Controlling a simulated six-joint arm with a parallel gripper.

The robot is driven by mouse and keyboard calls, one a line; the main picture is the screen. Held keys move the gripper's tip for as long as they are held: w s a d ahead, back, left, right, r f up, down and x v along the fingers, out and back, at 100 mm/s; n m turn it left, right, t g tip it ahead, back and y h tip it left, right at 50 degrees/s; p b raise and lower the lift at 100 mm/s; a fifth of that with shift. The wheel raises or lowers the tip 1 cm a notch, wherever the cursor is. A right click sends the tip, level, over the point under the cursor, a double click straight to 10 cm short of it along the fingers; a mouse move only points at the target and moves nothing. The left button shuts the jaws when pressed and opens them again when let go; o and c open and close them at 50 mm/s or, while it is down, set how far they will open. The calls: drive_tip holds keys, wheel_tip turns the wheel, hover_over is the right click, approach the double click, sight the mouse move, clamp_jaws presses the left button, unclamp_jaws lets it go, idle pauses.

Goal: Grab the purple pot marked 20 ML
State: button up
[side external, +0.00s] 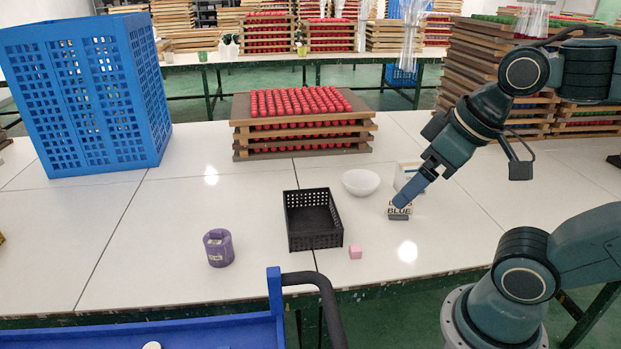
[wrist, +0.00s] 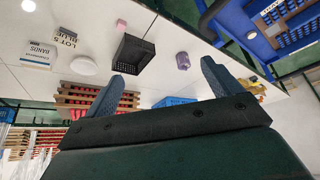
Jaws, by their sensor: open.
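The purple pot (side external: 218,248) stands upright on the white table, left of the black crate, in the side view. It carries a pale label whose writing I cannot read. In the wrist view the pot (wrist: 183,61) shows small and distant, in line with the space between the fingers. My gripper (side external: 406,193) is well to the right of the pot in the side view, overlapping the box marked BLUE. In the wrist view my gripper (wrist: 162,70) has its two fingers wide apart, with nothing held between them.
The black crate (side external: 314,241) lies between my gripper and the pot. A white bowl (side external: 361,182), pink cube (side external: 355,252) and box marked BLUE (side external: 399,212) are nearby. A tall blue crate (side external: 84,98) and stacked red trays (side external: 303,145) stand behind. Table around the pot is clear.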

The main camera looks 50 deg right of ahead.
idle(0.3)
drive_tip(key=n+g+y, duration=0.3)
drive_tip(key=n+y, duration=0.1)
drive_tip(key=n, duration=0.7)
hover_over(223, 236)
drive_tip(key=s+d, duration=0.2)
drive_tip(key=d, duration=0.1)
wheel_tip(223, 236, down, 19)
drive_tip(key=shift+w+d+f, duration=0.1)
drive_tip(key=shift+w+f, duration=0.2)
drive_tip(key=shift+x, duration=4.3)
